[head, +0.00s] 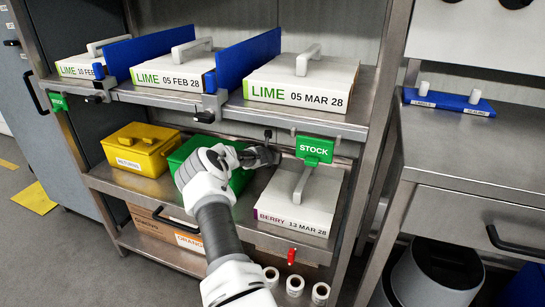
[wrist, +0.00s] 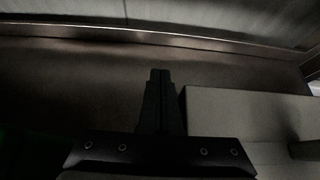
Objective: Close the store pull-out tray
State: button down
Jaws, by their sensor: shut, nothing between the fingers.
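The middle level of the steel rack looks like the pull-out tray (head: 240,219); a black bar handle (head: 178,221) shows at its front edge. It carries a yellow bin, a green bin and a white BERRY box (head: 300,205). I cannot tell how far it is pulled out. My gripper (head: 268,156) is shut and empty, above the tray between the green bin and the BERRY box, under the upper shelf. In the wrist view my shut fingers (wrist: 160,74) point at the dim rear of the rack, with a pale box (wrist: 245,110) close on the right. My arm hides part of the tray front.
White LIME boxes (head: 300,83) and blue dividers (head: 158,51) stand on the shelf above. A green STOCK tag (head: 315,149) hangs from its front rail. A red tab (head: 291,256) and white rolls (head: 295,285) are low in front. A steel bench (head: 470,155) stands right.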

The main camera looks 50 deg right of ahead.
jog(key=shift+a+r, duration=0.3)
jog(key=shift+r, duration=0.25)
jog(key=shift+v, duration=2.55)
